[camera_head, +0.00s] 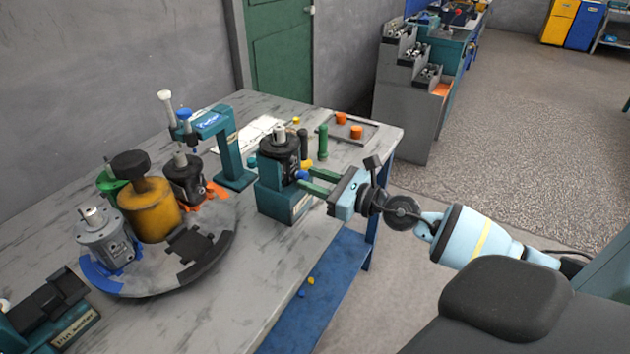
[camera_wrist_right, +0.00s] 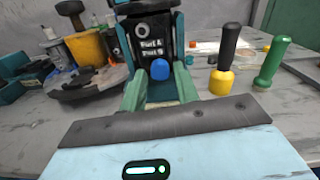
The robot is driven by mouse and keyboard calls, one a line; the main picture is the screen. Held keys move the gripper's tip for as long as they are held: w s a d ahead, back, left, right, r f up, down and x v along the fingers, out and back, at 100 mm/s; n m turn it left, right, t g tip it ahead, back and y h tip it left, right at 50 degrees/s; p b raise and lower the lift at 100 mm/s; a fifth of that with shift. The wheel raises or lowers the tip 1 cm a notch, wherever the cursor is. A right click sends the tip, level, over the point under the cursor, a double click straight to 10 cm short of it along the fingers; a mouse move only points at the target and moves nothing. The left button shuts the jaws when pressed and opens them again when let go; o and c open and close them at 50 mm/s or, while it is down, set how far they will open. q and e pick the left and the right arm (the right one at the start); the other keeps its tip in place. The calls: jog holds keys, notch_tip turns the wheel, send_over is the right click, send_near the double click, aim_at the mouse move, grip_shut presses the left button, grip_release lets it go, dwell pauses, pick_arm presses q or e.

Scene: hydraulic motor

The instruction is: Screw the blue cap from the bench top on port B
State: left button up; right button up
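The blue cap (camera_head: 301,174) sits at the front face of the dark motor (camera_head: 280,150), which is held in a teal stand (camera_head: 285,202) on the bench. In the right wrist view the blue cap (camera_wrist_right: 160,69) is just below the "Port A" and "Port B" lettering (camera_wrist_right: 151,47). My right gripper (camera_head: 314,180) reaches in from the right, level with the cap. Its green fingers stand apart on either side of the cap, with slim gaps visible in the wrist view (camera_wrist_right: 159,88). The port behind the cap is hidden. My left gripper is not in view.
A round carousel (camera_head: 165,285) with a yellow part (camera_head: 150,205) and motors stands left. A teal press-like frame (camera_head: 225,140) stands behind. Black-and-yellow (camera_wrist_right: 222,80) and green (camera_wrist_right: 271,62) handled tools stand right of the stand. A tray (camera_head: 360,130) with orange pieces lies at the back right.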

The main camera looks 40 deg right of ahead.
jog(key=n, duration=0.5)
jog(key=shift+n, duration=1.2)
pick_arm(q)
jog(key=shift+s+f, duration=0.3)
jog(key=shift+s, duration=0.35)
pick_arm(e)
jog(key=shift+f, duration=0.15)
pick_arm(q)
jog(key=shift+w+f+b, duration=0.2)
jog(key=shift+b, duration=0.1)
pick_arm(e)
jog(key=shift+f, duration=0.15)
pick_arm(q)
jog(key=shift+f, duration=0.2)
pick_arm(e)
jog(key=shift+d+f, duration=0.1)
jog(key=shift+c, duration=0.5)
jog(key=c, duration=0.5)
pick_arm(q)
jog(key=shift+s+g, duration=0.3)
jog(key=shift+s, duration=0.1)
pick_arm(e)
grip_shut()
